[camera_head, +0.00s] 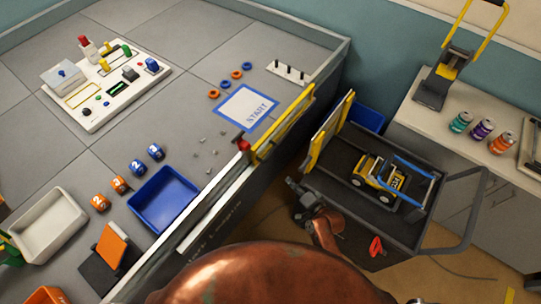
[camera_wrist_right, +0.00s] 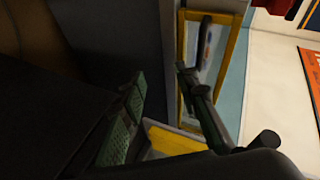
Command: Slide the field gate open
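The field gate (camera_head: 283,124) is a yellow-framed panel standing along the right wall of the grey field, beside the START mat. A red knob (camera_head: 243,146) sits at its near end. My right gripper (camera_head: 297,186) is outside the wall, by the near-left edge of the dark cart, apart from the gate. In the right wrist view its two fingers (camera_wrist_right: 165,115) are spread with nothing seen held between them. A yellow-framed panel (camera_wrist_right: 237,50) shows behind one finger there; I cannot tell whether it is the gate. My left gripper is not in view.
The dark cart (camera_head: 350,218) stands right of the wall, carrying a yellow-blue robot vehicle (camera_head: 378,177) and another yellow-framed panel (camera_head: 328,132). A blue bin (camera_head: 363,117) is behind it. A counter with cans (camera_head: 482,128) is at right. A narrow gap separates wall and cart.

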